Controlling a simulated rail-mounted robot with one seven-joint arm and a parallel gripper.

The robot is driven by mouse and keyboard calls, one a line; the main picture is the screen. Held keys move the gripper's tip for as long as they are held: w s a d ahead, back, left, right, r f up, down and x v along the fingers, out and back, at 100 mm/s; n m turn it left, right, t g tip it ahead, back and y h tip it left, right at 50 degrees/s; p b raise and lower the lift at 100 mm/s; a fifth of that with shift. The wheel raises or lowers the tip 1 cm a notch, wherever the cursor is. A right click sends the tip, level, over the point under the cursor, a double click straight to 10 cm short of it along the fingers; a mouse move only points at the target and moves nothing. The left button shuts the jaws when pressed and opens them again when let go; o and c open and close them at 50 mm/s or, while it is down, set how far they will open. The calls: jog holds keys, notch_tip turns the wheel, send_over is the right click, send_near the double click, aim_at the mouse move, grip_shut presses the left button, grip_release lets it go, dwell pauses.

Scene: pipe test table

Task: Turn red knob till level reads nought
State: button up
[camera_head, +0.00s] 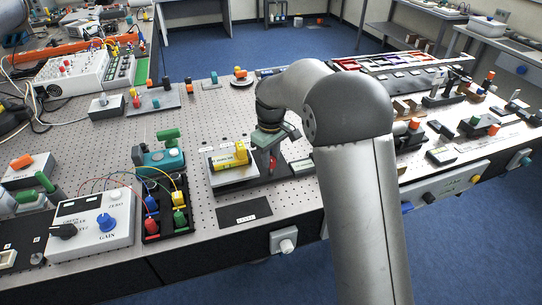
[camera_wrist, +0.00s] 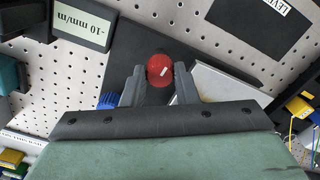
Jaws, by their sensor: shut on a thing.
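The red knob (camera_wrist: 160,68) is round with a white mark and sits between my two fingers in the wrist view. My gripper (camera_wrist: 159,84) is shut on it, one finger on each side. In the head view my gripper (camera_head: 270,150) points down over the table, with a little of the red knob (camera_head: 272,164) showing below it. A yellow level (camera_head: 230,156) lies on a pale plate (camera_head: 236,176) just left of my gripper. Its reading is too small to tell. A black "LEVEL" label (camera_head: 243,211) lies in front, and also shows in the wrist view (camera_wrist: 258,12).
A blue knob (camera_wrist: 107,101) is left of my fingers in the wrist view, beside a "-10 mm/m" block (camera_wrist: 84,28). In the head view a teal tool (camera_head: 160,157), a plug rack (camera_head: 165,205) and a GAIN box (camera_head: 92,227) stand left. Several fixtures crowd the right.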

jog(key=o, duration=1)
jog(key=shift+r, duration=0.15)
notch_tip(320, 180, up, 17)
jog(key=b, duration=0.1)
jog(key=shift+r, duration=0.1)
